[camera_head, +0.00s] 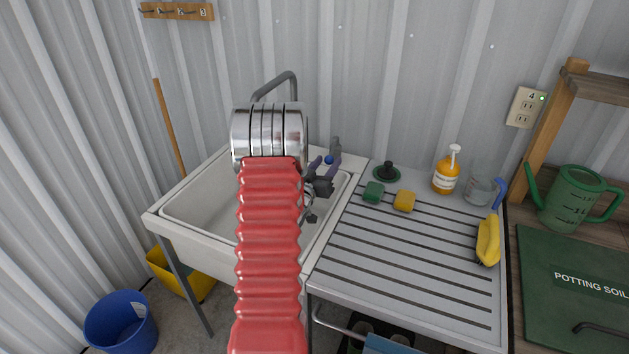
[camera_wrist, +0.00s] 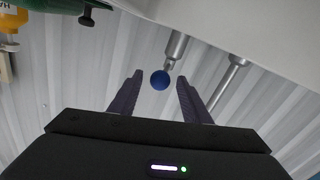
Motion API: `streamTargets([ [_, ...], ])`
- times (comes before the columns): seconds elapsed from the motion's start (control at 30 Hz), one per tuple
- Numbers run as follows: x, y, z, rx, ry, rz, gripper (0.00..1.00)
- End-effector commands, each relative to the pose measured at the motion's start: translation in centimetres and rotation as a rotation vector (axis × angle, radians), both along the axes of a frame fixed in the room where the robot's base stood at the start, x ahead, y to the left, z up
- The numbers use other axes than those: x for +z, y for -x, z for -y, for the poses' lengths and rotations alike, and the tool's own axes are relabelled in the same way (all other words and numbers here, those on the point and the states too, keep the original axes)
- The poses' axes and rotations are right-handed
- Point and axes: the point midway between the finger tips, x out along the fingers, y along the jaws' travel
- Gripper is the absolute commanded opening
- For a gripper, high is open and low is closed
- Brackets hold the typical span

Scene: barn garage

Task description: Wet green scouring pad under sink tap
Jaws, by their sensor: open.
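The green scouring pad (camera_head: 373,192) lies at the back left of the ridged drainboard, near the sink. The white sink (camera_head: 195,203) stands left of the drainboard. Its grey tap (camera_head: 275,82) arches at the back; my arm hides its outlet, so I cannot see any water. My gripper (camera_head: 326,162) is open and empty at the sink's back right, away from the pad. A blue ball-shaped knob (camera_wrist: 160,80) on a metal stem shows between its purple fingers (camera_wrist: 158,90) in the wrist view. I cannot tell whether they touch it.
A yellow sponge (camera_head: 404,201), a dark plug-like item (camera_head: 387,173), an orange pump bottle (camera_head: 446,175), a clear jug (camera_head: 480,190) and a yellow item (camera_head: 488,240) stand on the drainboard (camera_head: 400,265). Its front middle is clear. A green watering can (camera_head: 570,200) stands right.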

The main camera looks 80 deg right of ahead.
Motion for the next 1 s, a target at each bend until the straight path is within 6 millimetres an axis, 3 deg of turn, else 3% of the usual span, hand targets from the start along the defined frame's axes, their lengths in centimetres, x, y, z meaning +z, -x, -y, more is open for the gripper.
streamTargets([
  [0.6,-0.1,-2.7,-9.7,0.003,0.0,0.0,0.43],
  [0.8,-0.1,-2.9,-11.1,0.001,0.0,0.0,0.43],
  [1.0,-0.1,-2.9,-11.2,0.0,0.001,0.0,0.43],
])
